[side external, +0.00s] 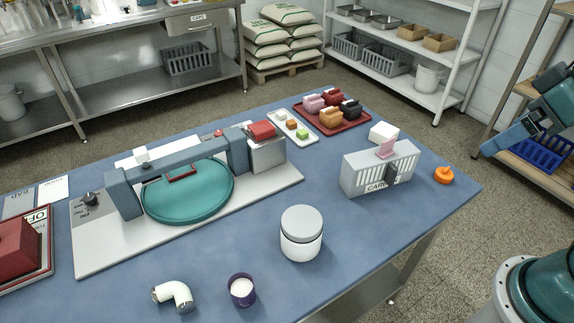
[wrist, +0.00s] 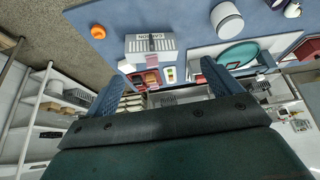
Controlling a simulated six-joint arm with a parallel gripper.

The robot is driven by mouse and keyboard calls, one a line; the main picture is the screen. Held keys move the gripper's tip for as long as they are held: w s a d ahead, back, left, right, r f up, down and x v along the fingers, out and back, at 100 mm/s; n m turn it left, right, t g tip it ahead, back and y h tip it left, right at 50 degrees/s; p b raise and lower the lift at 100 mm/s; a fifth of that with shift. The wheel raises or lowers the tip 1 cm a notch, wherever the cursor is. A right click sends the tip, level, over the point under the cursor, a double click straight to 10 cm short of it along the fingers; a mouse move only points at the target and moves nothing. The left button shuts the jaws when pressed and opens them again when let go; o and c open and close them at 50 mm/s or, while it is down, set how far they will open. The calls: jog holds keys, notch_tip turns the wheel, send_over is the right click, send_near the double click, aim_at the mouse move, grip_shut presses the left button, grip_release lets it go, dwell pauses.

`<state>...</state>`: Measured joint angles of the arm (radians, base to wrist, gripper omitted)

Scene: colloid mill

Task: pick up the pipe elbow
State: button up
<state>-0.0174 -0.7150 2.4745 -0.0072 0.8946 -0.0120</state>
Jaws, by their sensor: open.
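The pipe elbow (side external: 174,294) is a white bent tube with metallic ends. It lies on the blue table near the front edge, left of a small purple cup (side external: 242,289). It also shows at the top right edge of the wrist view (wrist: 293,10), small and partly cut off. My gripper (side external: 492,146) is at the far right, beyond the table's right end and well away from the elbow. In the wrist view its two blue fingers (wrist: 163,82) stand wide apart with nothing between them.
A white jar (side external: 302,235) stands right of the cup. A grey card holder (side external: 380,168) and an orange object (side external: 444,175) are near the right end. A machine with a teal disc (side external: 188,195) fills the middle left.

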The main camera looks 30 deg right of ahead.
jog(key=w+a+r+n+g+y, duration=0.1)
jog(key=w+a+r+n+y, duration=0.1)
jog(key=w+a+n, duration=0.55)
jog(key=n+g+y, duration=0.2)
jog(key=n+g, duration=0.2)
jog(key=n, duration=0.5)
send_over(174, 292)
jog(key=d, duration=0.5)
notch_tip(174, 292, down, 21)
jog(key=shift+s+x, duration=0.2)
jog(key=shift+x, duration=3.9)
jog(key=shift+a, duration=0.2)
jog(key=shift+x, duration=2.55)
jog(key=shift+s, duration=0.1)
